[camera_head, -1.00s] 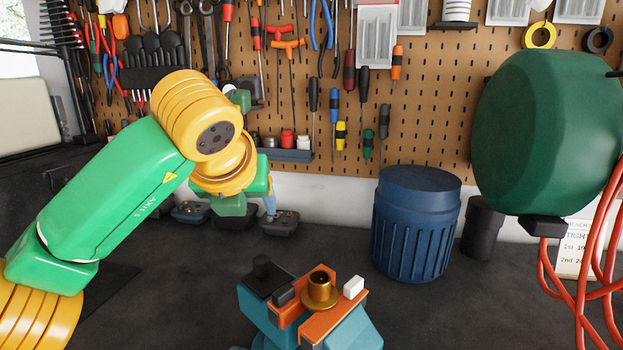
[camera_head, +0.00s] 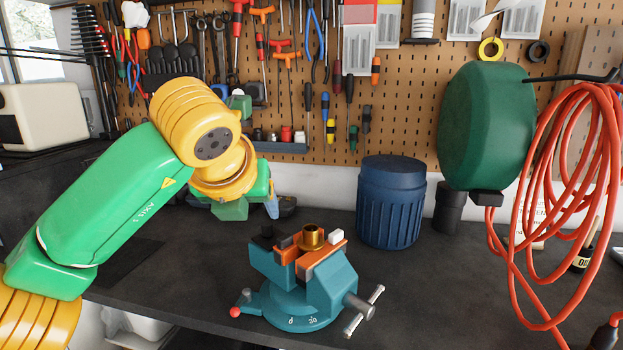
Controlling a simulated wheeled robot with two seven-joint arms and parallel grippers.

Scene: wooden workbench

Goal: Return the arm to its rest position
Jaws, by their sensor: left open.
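My left arm (camera_head: 110,205), green and yellow, comes in from the left and bends at a yellow joint (camera_head: 195,120) above the back left of the bench. My left gripper (camera_head: 270,206) is small and mostly hidden behind the yellow and green wrist; it is open. I see nothing held in its visible part. It hangs above the bench, behind and left of the teal vise (camera_head: 305,290) in the picture. A brass-coloured round part (camera_head: 312,236) sits at the vise's orange jaws. My right arm and gripper are not in view.
A blue ribbed container (camera_head: 391,207) stands right of the vise, with a dark cylinder (camera_head: 448,208) beside it. A green reel (camera_head: 485,125) and a coiled orange hose (camera_head: 570,160) hang at the right. Tools hang on the pegboard (camera_head: 405,110). The dark bench (camera_head: 430,290) is clear right of the vise.

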